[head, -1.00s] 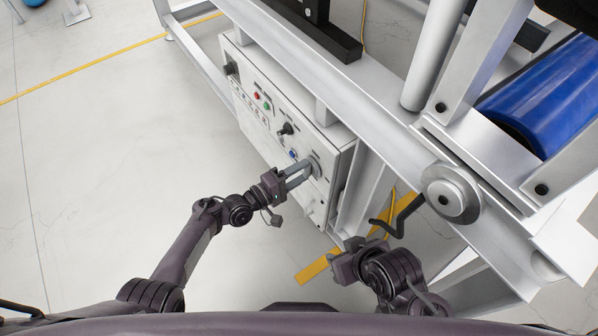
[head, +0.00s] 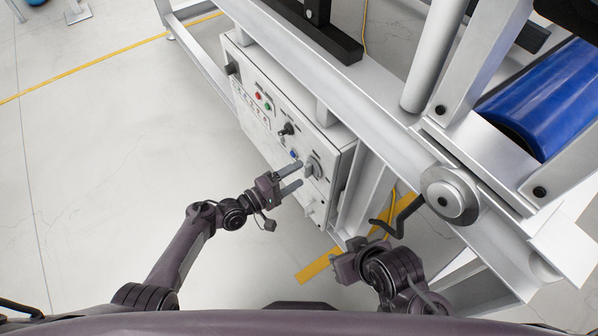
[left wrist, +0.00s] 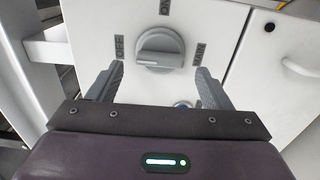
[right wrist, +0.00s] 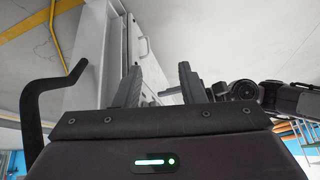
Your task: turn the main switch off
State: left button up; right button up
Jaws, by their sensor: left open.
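The main switch (head: 313,166) is a grey rotary knob on the white control box (head: 268,125). In the left wrist view the knob (left wrist: 160,48) has its grip bar lying roughly across the picture, with the OFF label to its left, ON above and MAIN to its right. Which label it points to is hard to tell. My left gripper (head: 299,174) is open and empty just in front of the knob, its fingers (left wrist: 160,82) spread wide and apart from it. My right gripper (head: 341,268) is away from the box; its fingers (right wrist: 158,85) are apart with nothing between them.
The box panel also carries a blue button (head: 294,154), a black knob (head: 287,129), and red and green buttons (head: 262,101). A metal frame (head: 390,100) with a blue roller (head: 545,100) stands above and right. A black crank handle (head: 398,222) is near my right gripper.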

pick_arm(q)
jog(key=p+v, duration=0.1)
jog(key=v, duration=0.5)
jog(key=shift+d, duration=0.1)
pick_arm(e)
jog(key=shift+s+d+g+h, duration=0.25)
jog(key=shift+d+g+h, duration=0.25)
jog(key=shift+d, duration=0.5)
